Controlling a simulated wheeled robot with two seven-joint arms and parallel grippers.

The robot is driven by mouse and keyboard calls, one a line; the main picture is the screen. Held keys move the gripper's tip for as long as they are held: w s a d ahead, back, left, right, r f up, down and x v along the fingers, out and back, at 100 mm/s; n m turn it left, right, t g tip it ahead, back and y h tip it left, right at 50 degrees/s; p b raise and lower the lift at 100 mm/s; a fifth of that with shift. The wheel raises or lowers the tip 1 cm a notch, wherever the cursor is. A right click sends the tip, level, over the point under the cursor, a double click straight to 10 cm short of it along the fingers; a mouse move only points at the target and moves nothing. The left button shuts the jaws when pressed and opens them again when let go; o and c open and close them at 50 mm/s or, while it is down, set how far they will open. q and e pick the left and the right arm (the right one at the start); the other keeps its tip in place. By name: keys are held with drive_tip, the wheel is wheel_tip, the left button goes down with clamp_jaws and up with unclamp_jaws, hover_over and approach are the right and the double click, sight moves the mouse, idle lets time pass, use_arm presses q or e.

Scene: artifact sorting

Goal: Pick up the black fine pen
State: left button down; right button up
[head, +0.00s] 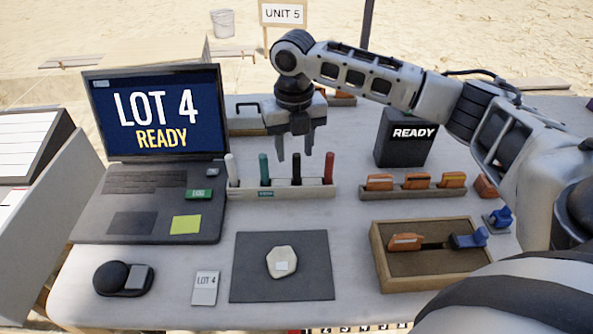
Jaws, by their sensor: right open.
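The black pen (296,168) stands upright in a low pale pen rack (283,192). A white pen (231,170), a teal pen (264,170) and a red pen (329,168) stand in the same rack. My right gripper (295,156) points down over the rack with its jaws open and empty. In the picture the top of the black pen shows between its two fingertips; I cannot tell whether they touch it. The pen's lower end is hidden in the rack. My left gripper is not in view.
A laptop (160,141) stands left of the rack. A dark mat (308,283) with a pale stone (282,262) lies in front. A wooden tray (378,260) with tools, a rack of orange-handled items (412,191) and a black box (404,143) are at the right.

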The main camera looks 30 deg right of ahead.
sight(297, 155)
drive_tip(key=f, duration=0.5)
drive_tip(key=shift+w+d+f, duration=0.1)
drive_tip(key=shift+d+f, duration=0.2)
drive_tip(key=shift+d, duration=0.05)
drive_tip(key=shift+c, duration=0.3)
clamp_jaws()
